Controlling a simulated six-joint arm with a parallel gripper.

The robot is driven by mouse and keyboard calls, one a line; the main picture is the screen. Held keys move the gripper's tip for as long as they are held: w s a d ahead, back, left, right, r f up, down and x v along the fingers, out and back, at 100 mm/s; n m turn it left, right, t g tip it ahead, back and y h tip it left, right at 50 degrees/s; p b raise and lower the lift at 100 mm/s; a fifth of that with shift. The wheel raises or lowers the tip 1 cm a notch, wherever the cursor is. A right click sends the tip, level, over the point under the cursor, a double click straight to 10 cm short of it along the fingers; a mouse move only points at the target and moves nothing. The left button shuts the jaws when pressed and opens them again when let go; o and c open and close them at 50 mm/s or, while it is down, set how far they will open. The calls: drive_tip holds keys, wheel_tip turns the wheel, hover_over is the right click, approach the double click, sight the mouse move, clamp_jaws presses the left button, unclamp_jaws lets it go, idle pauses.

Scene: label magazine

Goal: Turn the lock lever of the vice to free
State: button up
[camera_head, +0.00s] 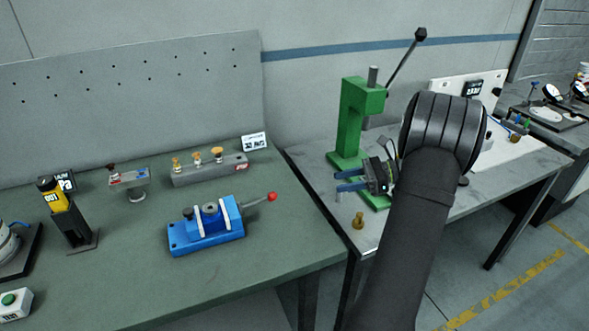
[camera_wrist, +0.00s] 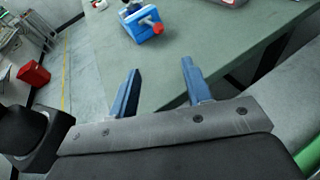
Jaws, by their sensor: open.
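The blue vice (camera_head: 207,232) sits on the green-topped bench left of my gripper. Its lock lever (camera_head: 256,201) sticks out from the right end, pointing right and slightly away, and ends in a red knob (camera_head: 272,196). In the wrist view the vice (camera_wrist: 142,32) is at the top, its red knob (camera_wrist: 158,28) facing me. My gripper (camera_head: 339,182) is open and empty, in front of the green press and right of the knob, with a clear gap. Its two blue fingers (camera_wrist: 160,66) also show in the wrist view. The lever's marking is too small to read.
The green press (camera_head: 352,125), with its long handle, stands on the grey table behind my gripper. A small brass piece (camera_head: 358,221) stands on that table. A grey block with brass-topped pieces (camera_head: 210,172) lies behind the vice. The bench between knob and gripper is clear.

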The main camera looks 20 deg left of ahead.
sight(271, 198)
drive_tip(key=a+f+m+g+y, duration=0.1)
drive_tip(key=a+f+m+g, duration=0.3)
drive_tip(key=a+f+m, duration=0.25)
drive_tip(key=x, duration=0.5)
drive_tip(key=r+x, duration=0.1)
drive_tip(key=x, duration=1)
drive_tip(key=shift+s+a+r, duration=0.15)
drive_tip(key=shift+s, duration=0.15)
clamp_jaws()
